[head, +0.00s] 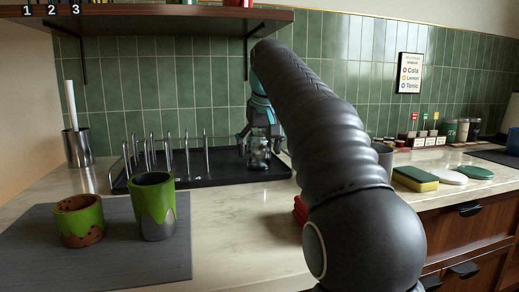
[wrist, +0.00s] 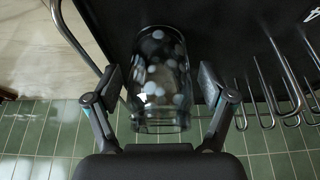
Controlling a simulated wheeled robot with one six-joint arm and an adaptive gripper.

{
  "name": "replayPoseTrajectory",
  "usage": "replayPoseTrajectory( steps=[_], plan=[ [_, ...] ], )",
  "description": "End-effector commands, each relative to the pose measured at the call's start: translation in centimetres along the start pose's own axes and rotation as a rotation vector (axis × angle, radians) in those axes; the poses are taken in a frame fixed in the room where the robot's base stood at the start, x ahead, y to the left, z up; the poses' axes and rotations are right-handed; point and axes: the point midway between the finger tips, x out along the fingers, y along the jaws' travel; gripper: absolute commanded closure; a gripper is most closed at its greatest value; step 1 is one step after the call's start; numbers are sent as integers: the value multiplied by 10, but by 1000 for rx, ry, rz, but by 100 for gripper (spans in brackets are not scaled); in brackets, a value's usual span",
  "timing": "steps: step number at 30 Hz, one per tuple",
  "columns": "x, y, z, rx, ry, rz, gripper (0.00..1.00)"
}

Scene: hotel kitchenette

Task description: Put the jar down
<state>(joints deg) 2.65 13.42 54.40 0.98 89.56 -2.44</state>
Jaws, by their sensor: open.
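The jar (head: 258,152) is clear glass with pale dots and stands on the right part of the black drying rack's tray (head: 222,178). In the wrist view the jar (wrist: 158,75) sits between the two fingers of my gripper (wrist: 160,95), with a visible gap on each side. My gripper (head: 262,138) is open around the jar in the head view. Part of the jar's upper end is hidden behind my gripper and arm in the head view.
Metal prongs (head: 165,150) rise from the rack left of the jar. A green cup (head: 153,207) and a green-brown cup (head: 79,220) stand on a grey mat (head: 130,262). A sponge (head: 415,180) lies right of my arm. A shelf (head: 150,20) hangs above.

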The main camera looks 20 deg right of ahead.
Motion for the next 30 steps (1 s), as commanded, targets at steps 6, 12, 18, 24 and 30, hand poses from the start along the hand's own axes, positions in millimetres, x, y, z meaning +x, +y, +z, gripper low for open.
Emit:
replayPoseTrajectory(
  steps=[6, 12, 18, 24, 30],
  plan=[
    [-31, 0, -1, 0, 2, 0, 18],
    [-57, 0, -1, 0, 1, 0, 18],
    [-70, 0, -1, 0, 0, 0, 18],
    [-74, 0, 0, 0, -1, 0, 18],
    [-74, 0, 0, 0, -1, 0, 18]
  ],
)
